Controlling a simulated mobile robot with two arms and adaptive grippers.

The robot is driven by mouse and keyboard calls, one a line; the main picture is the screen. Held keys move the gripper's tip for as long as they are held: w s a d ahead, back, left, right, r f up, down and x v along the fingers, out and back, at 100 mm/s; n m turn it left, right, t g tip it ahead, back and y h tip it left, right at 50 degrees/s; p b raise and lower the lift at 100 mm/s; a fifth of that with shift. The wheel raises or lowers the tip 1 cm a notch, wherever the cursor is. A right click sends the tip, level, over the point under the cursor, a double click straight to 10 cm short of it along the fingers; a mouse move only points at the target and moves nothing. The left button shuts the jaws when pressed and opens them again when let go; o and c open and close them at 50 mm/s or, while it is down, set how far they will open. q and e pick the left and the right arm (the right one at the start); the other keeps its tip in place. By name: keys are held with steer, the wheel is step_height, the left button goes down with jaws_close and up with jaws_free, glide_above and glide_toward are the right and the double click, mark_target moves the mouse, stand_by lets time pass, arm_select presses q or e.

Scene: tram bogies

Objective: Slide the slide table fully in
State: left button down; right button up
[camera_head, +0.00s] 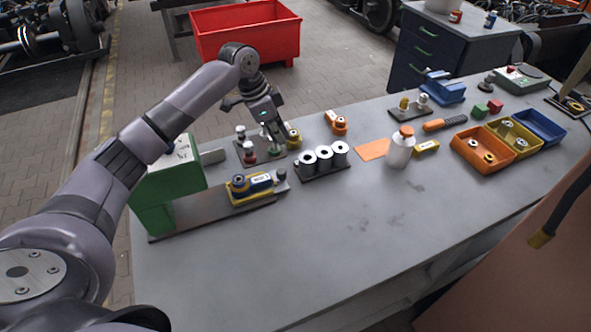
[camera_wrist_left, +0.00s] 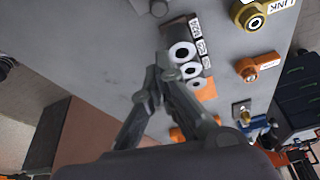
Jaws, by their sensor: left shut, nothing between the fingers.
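What looks like the slide table is a yellow block (camera_head: 254,188) with a blue round part and a white label, on a long dark base plate (camera_head: 205,222) beside a green housing (camera_head: 165,190). A grey plate with a small dark knob (camera_head: 281,175) lies at the block's right end. How far the table is in, I cannot tell. My left gripper (camera_head: 272,140) is shut and empty, above the small stand with red and green knobs, behind and apart from the yellow block. Its fingers also show in the left wrist view (camera_wrist_left: 168,78). My right gripper is out of view.
A rack with white rollers (camera_head: 325,160) stands right of the slide unit. A white bottle (camera_head: 400,150), an orange sheet (camera_head: 372,149) and coloured bins (camera_head: 482,150) lie farther right. The front middle of the grey table (camera_head: 300,250) is clear. A red crate (camera_head: 245,30) stands behind.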

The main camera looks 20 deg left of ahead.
arm_select(q)
steer(key=x, duration=0.1)
steer(key=b+x, duration=0.1)
steer(key=x, duration=0.1)
steer(key=a+x, duration=0.1)
steer(key=shift+d+f+b, duration=0.15)
steer(key=shift+f+b, duration=0.2)
steer(key=shift+f, duration=0.05)
steer(key=p+x, duration=0.2)
steer(key=x, duration=0.5)
steer(key=shift+w+d+f, duration=0.1)
steer(key=shift+d+f, duration=0.05)
steer(key=shift+f, duration=0.25)
steer(key=shift+d+f, duration=0.15)
steer(key=shift+f, duration=0.25)
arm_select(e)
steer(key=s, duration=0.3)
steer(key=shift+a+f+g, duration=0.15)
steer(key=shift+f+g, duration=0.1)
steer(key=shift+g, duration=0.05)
